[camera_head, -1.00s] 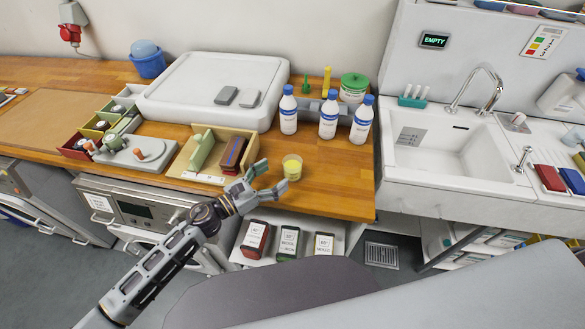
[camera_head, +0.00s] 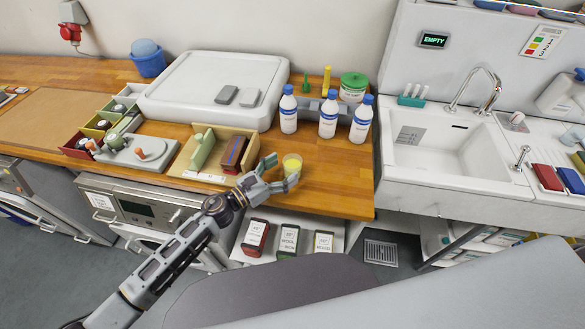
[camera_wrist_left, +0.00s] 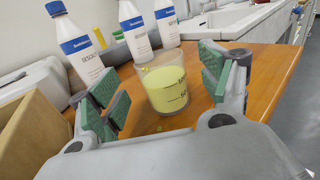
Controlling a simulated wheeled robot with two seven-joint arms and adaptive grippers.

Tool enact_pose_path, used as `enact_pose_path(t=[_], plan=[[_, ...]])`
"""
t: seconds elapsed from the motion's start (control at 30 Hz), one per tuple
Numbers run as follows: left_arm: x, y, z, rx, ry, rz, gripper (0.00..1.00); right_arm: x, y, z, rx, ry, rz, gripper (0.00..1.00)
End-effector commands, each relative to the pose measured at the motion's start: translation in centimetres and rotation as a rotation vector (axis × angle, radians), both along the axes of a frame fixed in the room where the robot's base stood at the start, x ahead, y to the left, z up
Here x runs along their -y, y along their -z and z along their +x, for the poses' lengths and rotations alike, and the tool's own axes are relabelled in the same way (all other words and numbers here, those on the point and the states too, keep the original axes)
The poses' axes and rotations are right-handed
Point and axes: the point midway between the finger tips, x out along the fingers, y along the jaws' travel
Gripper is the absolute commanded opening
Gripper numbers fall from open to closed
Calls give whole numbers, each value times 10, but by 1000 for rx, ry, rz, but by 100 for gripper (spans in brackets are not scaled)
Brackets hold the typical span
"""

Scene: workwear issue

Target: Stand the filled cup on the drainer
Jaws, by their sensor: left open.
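The filled cup (camera_head: 292,164), clear with pale yellow liquid, stands upright on the wooden counter near its front edge. It also shows in the left wrist view (camera_wrist_left: 165,92), with dark measuring marks on its side. My left gripper (camera_head: 281,172) is open at the cup, its fingers pointing toward it. In the left wrist view the green-padded fingers (camera_wrist_left: 160,95) are spread on either side of the cup, with gaps visible. The white draining surface (camera_head: 540,137), which looks like the drainer, is right of the sink (camera_head: 450,150). My right gripper is not in view.
Several white bottles with blue caps (camera_head: 328,118) stand behind the cup. An open wooden box (camera_head: 186,160) with small items is to its left. Red and blue items (camera_head: 547,177) occupy the front of the draining surface. The counter right of the cup is clear.

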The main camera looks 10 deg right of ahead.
Motion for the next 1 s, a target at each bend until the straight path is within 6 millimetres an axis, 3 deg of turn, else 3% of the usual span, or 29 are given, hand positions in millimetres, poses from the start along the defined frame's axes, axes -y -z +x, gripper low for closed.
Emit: enact_pose_path(t=[0.5, 1.0], plan=[[35, 0, 18, 0, 0, -1, 78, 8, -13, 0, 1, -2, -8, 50], [36, 1, 19, 0, 0, 0, 78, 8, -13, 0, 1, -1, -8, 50]])
